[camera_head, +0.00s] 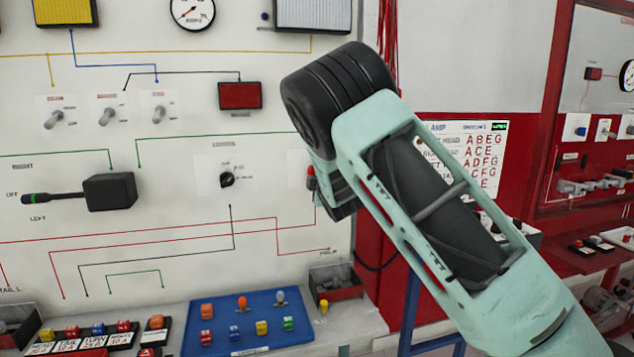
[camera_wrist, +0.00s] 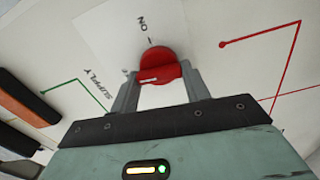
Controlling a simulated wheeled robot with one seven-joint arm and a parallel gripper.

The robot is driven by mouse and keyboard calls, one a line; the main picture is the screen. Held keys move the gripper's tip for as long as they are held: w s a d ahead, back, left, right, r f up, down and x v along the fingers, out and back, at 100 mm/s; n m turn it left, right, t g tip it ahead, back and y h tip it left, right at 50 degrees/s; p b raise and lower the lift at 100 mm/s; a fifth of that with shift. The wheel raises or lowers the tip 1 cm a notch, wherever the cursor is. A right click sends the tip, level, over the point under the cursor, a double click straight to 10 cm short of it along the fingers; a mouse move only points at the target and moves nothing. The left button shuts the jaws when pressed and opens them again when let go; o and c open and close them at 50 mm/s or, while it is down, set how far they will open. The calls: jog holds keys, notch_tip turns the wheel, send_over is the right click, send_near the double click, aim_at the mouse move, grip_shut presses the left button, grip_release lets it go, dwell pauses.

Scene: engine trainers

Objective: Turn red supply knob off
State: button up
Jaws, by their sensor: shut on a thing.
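The red supply knob (camera_wrist: 158,66) is on the white panel, beside the printed words SUPPLY and ON, in the wrist view. My gripper (camera_wrist: 160,88) has one finger on each side of the knob and is shut on it. A pale mark shows on the knob's near face. In the head view a small part of the red knob (camera_head: 311,178) shows at the panel's right edge. My arm hides the rest of it and the gripper's fingers there.
A blue tray (camera_head: 262,343) with small coloured parts lies on the bench below the panel. A black lever switch (camera_head: 108,192) and a black rotary knob (camera_head: 227,180) are on the panel to the left. A dark bin (camera_head: 336,292) stands below the knob.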

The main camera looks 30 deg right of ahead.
jog(key=shift+a+f+n, duration=0.1)
jog(key=shift+n, duration=0.4)
dwell(0.3)
jog(key=o, duration=1)
jog(key=shift+s+b, duration=0.1)
jog(key=shift+b, duration=0.2)
jog(key=b+v, duration=0.1)
jog(key=v, duration=1.6)
jog(key=shift+s+b, duration=0.15)
jog(key=shift+b, duration=0.25)
